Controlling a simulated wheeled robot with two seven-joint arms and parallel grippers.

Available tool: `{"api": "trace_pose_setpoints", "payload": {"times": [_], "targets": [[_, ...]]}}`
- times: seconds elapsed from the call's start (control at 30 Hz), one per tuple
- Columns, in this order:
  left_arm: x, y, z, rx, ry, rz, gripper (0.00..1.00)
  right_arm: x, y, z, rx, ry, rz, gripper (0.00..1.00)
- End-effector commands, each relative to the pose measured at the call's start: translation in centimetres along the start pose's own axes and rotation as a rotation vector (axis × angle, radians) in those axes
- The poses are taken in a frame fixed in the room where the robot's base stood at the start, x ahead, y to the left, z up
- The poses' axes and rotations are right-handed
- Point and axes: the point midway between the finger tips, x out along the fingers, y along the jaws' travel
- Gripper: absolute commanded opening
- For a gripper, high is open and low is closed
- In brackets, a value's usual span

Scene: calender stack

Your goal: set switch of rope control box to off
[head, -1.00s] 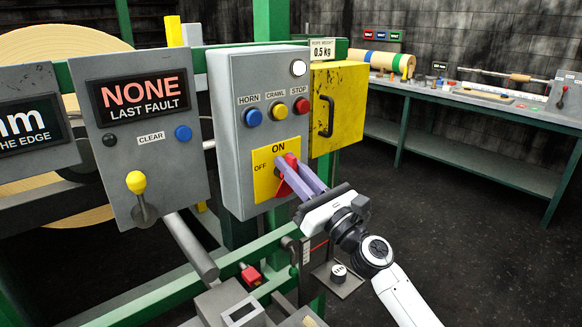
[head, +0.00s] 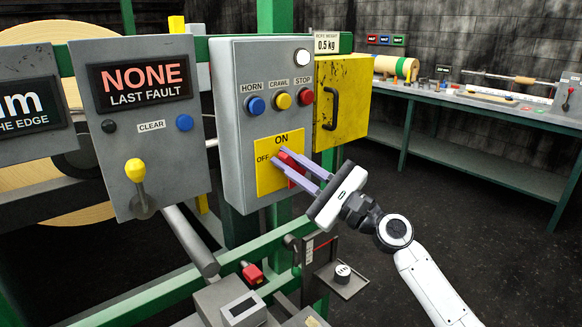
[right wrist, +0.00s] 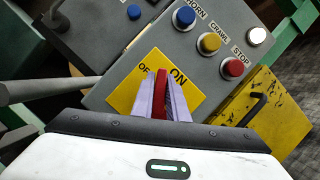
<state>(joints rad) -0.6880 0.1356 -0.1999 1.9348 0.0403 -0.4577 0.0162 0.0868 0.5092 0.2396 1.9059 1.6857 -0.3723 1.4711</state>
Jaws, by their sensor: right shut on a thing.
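The rope control box (head: 232,130) is a grey upright box with a yellow switch plate (head: 262,183), marked ON at the top and OFF at the left. The red switch handle (head: 291,161) sits on this plate, partly covered by my fingers. My right gripper (head: 278,157) is shut on the handle, with its pale purple fingers reaching in from the right. In the right wrist view, the red handle (right wrist: 161,92) stands between the two fingers, beside the ON label. Its exact setting is hard to tell. My left gripper is not in view.
Horn, crawl and stop buttons (head: 280,101) and a white lamp (head: 302,57) sit above the switch. A yellow cabinet (head: 350,95) adjoins on the right. A fault panel (head: 150,130) with a yellow-knobbed lever (head: 136,172) stands left. A workbench (head: 470,104) is behind.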

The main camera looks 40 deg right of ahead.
Motion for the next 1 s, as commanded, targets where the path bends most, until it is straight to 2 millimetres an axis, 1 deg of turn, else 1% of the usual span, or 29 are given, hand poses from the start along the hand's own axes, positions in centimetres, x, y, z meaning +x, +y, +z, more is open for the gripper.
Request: {"api": "trace_pose_setpoints", "payload": {"times": [0.13, 0.3, 0.6, 0.8, 1.0], "targets": [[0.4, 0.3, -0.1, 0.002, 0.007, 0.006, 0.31, -0.1, 0.4, -0.2, -0.132, 0.000, 0.056, 0.00], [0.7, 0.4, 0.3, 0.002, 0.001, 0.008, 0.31, -0.1, 0.8, -0.2, -0.280, 0.000, 0.118, 0.00], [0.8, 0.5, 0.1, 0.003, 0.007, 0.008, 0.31, -0.2, 1.4, -0.4, -0.540, 0.000, 0.226, 0.00], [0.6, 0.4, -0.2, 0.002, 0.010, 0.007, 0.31, -0.2, 1.7, -0.6, -0.686, 0.000, 0.289, 0.00], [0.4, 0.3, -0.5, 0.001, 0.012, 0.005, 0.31, -0.3, 1.9, -0.8, -0.795, 0.000, 0.333, 0.00]]}}
